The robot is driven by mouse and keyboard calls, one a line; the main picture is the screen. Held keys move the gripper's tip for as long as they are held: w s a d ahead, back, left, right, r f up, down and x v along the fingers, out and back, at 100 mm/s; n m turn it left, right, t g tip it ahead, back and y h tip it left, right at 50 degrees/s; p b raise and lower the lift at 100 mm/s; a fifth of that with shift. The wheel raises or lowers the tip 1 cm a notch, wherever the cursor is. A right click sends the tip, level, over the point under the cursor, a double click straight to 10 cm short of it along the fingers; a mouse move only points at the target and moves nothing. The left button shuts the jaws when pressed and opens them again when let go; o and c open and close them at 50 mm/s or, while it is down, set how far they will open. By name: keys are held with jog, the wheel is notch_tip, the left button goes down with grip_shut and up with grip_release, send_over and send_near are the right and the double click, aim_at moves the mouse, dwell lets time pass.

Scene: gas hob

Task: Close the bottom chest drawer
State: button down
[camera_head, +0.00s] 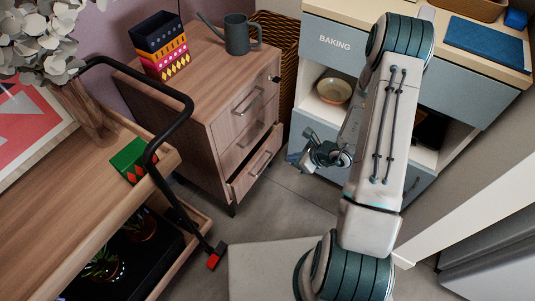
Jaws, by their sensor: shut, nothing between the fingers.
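The wooden chest (190,106) stands left of centre against the wall, with its drawer fronts facing right. Its bottom drawer (257,163) sticks out from the chest, so a dark gap shows above its front. The two drawers above look closed. Each drawer front carries a metal bar handle. My gripper (308,155) is right of the bottom drawer, in front of the blue-grey cabinet. It is apart from the drawer, and its fingers are shut and empty. My arm reaches up from the lower right and hides part of the cabinet.
A watering can (237,36) and patterned boxes (160,45) stand on the chest. A wooden cart with a black rail (186,97) is close on the left. The cabinet (338,52) marked BAKING stands right. Grey floor (285,210) is clear before the chest.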

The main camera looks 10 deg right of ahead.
jog(key=b+x, duration=0.1)
jog(key=x, duration=0.3)
jog(key=b+x, duration=0.1)
jog(key=x, duration=0.3)
jog(key=w+r+b+x, duration=0.1)
jog(key=x, duration=0.3)
jog(key=shift+a+f, duration=0.15)
jog(key=shift+a, duration=0.3)
jog(key=shift+w+a, duration=0.35)
jog(key=shift+a, duration=0.05)
